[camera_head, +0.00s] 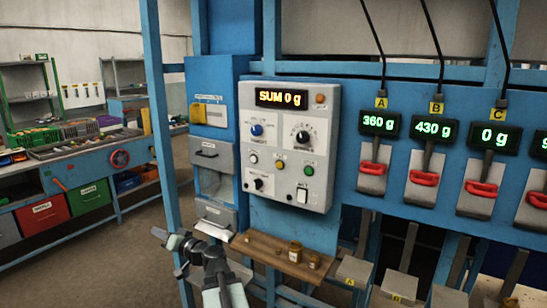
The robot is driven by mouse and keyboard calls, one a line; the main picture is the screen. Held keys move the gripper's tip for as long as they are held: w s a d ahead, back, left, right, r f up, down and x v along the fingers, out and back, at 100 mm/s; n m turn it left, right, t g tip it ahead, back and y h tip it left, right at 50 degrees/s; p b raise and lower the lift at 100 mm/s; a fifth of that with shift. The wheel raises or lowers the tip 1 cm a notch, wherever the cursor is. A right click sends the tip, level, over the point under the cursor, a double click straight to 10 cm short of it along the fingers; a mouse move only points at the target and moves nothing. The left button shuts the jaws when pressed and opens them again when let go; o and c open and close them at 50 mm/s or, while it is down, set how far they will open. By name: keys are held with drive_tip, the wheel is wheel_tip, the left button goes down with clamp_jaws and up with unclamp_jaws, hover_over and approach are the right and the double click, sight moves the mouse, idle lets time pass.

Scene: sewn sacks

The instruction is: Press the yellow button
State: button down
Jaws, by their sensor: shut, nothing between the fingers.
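A grey control panel (289,125) hangs on the blue frame, with a lit "SUM 0 g" display at its top. A small yellow button (279,165) sits in its lower middle, between a white button (254,158) and a green button (309,170). My gripper (159,234) is at the lower left, left of and below the panel, well apart from the button. It is small in view, looks shut and holds nothing that I can see.
A wooden shelf (262,249) with small brown jars juts out below the panel. Grey bins (216,215) stand left of it. Scales with red handles (425,178) line the right. A blue post (158,130) rises near my gripper.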

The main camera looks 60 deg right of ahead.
sight(279, 165)
drive_tip(key=s+d+r+m+g+h+p, duration=0.1)
drive_tip(key=s+d+r+m+h+p, duration=0.1)
drive_tip(key=s+d+r+m+h, duration=0.2)
drive_tip(key=s+d+r+m+g+h+p, duration=0.1)
drive_tip(key=s+d+r+m+h, duration=0.3)
drive_tip(key=s+d, duration=0.6)
drive_tip(key=s+d+r+m+g+h+p, duration=0.1)
drive_tip(key=s+d+r+m+h+p, duration=0.3)
drive_tip(key=d, duration=1.1)
drive_tip(key=s+r+m+h, duration=0.1)
drive_tip(key=s+h, duration=0.2)
drive_tip(key=shift+d+r+g, duration=0.2)
drive_tip(key=shift+d+g, duration=0.1)
drive_tip(key=shift+g, duration=0.1)
drive_tip(key=d, duration=0.8)
drive_tip(key=shift+d, duration=0.4)
drive_tip(key=shift+d, duration=0.4)
